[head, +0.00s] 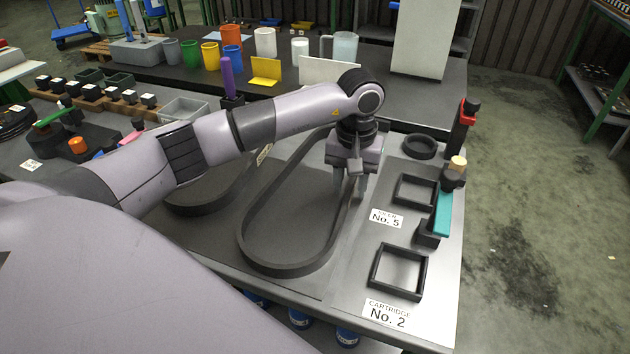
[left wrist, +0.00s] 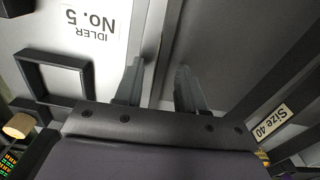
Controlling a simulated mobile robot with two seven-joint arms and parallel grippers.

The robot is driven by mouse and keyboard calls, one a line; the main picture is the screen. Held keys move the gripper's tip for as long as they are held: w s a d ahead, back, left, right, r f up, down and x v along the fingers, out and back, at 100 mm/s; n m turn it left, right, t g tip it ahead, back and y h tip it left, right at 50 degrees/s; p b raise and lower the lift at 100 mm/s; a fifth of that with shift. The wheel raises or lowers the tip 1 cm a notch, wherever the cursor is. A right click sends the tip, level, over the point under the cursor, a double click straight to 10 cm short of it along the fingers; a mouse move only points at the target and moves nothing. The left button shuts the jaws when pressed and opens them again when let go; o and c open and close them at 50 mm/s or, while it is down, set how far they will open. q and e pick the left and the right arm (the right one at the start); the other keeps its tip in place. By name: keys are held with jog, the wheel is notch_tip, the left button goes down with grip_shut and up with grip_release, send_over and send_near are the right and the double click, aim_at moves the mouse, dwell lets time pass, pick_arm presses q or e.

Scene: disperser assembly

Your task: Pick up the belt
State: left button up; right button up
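A large dark oval belt (head: 270,266) lies flat on the table, standing on its edge as a loop. My left gripper (head: 348,190) points down at the right side of this loop, with its fingers apart. In the left wrist view the belt's dark band (left wrist: 168,45) runs between the two open fingers (left wrist: 158,88); I cannot tell whether either finger touches it. A second dark belt (head: 195,210) lies to the left, partly hidden by my left arm. My right gripper is not in view.
Right of the belt are an "Idler No. 5" label (head: 384,217), square black frames (head: 375,283) and a teal part (head: 443,212). A "Size 40" label (left wrist: 273,122) shows in the wrist view. Cups and bins stand behind my arm. The table's front edge is close.

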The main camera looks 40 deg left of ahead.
pick_arm(q)
grip_shut()
